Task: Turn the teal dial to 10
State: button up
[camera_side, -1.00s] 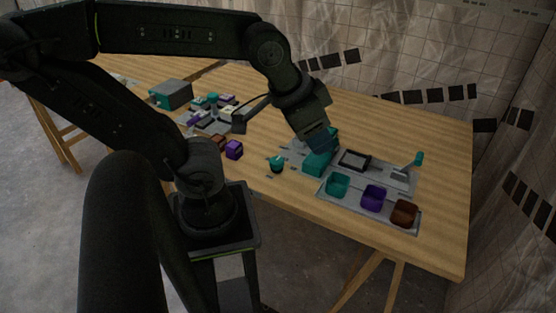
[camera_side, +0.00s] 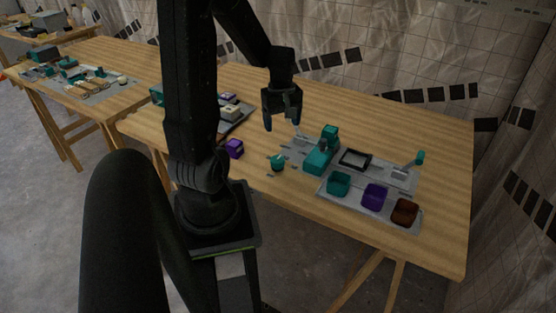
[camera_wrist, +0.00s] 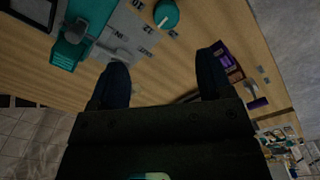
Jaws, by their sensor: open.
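The teal dial (camera_side: 277,163) stands on the table near its front edge, left of the grey panel. A pale pointer line crosses its top. In the wrist view the dial (camera_wrist: 166,14) is at the top, with numbers including 10 and 12 printed on a grey plate beside it; the pointer's exact reading is too small to tell. My gripper (camera_side: 283,121) is open and empty, above the table behind the dial and apart from it. Its two fingers (camera_wrist: 164,80) show spread in the wrist view.
A teal block fixture (camera_side: 320,158) stands right of the dial. Teal (camera_side: 338,184), purple (camera_side: 375,197) and brown (camera_side: 404,212) bins sit at the front right. A teal-tipped lever (camera_side: 418,160) rises behind them. A purple cube (camera_side: 234,149) lies left of the dial.

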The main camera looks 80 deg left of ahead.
aim_at(277, 159)
jog(key=shift+n, duration=0.4)
jog(key=f, duration=0.9)
jog(key=a+f, duration=0.1)
jog(key=f, duration=0.4)
jog(key=shift+s+f, duration=0.35)
jog(key=shift+s, duration=0.05)
jog(key=shift+c, duration=0.3)
jog(key=c, duration=0.9)
jog(key=shift+o, duration=0.2)
jog(key=shift+m, duration=0.3)
jog(key=m, duration=0.5)
jog(key=shift+s+m, duration=0.1)
jog(key=shift+m, duration=0.2)
jog(key=m, duration=0.5)
jog(key=shift+a+m, duration=0.1)
jog(key=shift+m, duration=0.2)
